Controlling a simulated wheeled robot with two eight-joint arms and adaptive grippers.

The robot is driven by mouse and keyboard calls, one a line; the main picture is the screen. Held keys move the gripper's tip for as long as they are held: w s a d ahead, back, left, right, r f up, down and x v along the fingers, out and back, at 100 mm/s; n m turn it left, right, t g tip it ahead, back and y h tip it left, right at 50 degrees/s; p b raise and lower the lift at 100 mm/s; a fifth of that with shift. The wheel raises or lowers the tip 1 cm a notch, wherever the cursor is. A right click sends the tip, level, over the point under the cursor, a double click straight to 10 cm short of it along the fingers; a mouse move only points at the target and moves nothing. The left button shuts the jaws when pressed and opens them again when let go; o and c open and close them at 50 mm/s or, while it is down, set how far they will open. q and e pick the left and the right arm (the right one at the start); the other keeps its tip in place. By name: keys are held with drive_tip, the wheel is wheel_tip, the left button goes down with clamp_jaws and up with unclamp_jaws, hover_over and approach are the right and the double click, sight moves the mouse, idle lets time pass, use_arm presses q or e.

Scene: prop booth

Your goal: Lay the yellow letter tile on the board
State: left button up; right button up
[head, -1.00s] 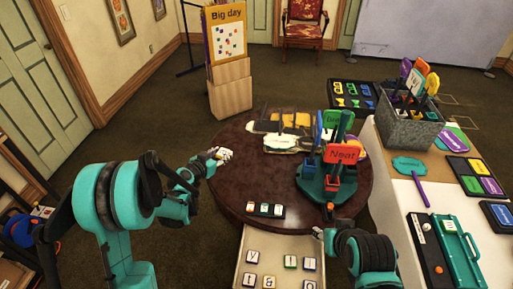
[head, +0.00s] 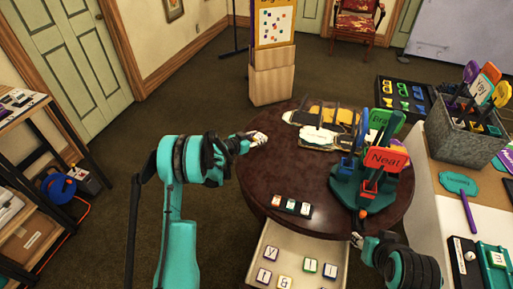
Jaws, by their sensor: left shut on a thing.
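My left gripper (head: 259,139) is over the back left edge of the round brown table (head: 275,175). It is shut on a small pale piece with a hint of yellow, which looks like the yellow letter tile; its letter cannot be read. A dark narrow board (head: 314,211) lies near the table's front edge and bears a few small tiles in a row. My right gripper (head: 357,239) is at the table's front right edge, small and partly hidden by its arm; its fingers cannot be made out.
A pale tray (head: 285,238) with several letter tiles is in front of the table. A teal stand (head: 362,195) with coloured signs, including a red one (head: 386,159), fills the table's right side. Flat items (head: 318,137) lie at the back. The table's middle left is clear.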

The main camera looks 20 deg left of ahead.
sight(255, 148)
use_arm(q)
drive_tip(key=shift+w+a+f, duration=0.15)
drive_tip(key=shift+a+f, duration=0.25)
drive_tip(key=shift+a, duration=0.05)
wheel_tip(255, 148, down, 4)
drive_tip(key=shift+r+b, duration=0.1)
drive_tip(key=shift+b, duration=1.05)
drive_tip(key=shift+r, duration=0.1)
drive_tip(key=shift+f, duration=0.2)
drive_tip(key=o, duration=0.9)
drive_tip(key=shift+o, duration=0.2)
drive_tip(key=shift+r, duration=0.1)
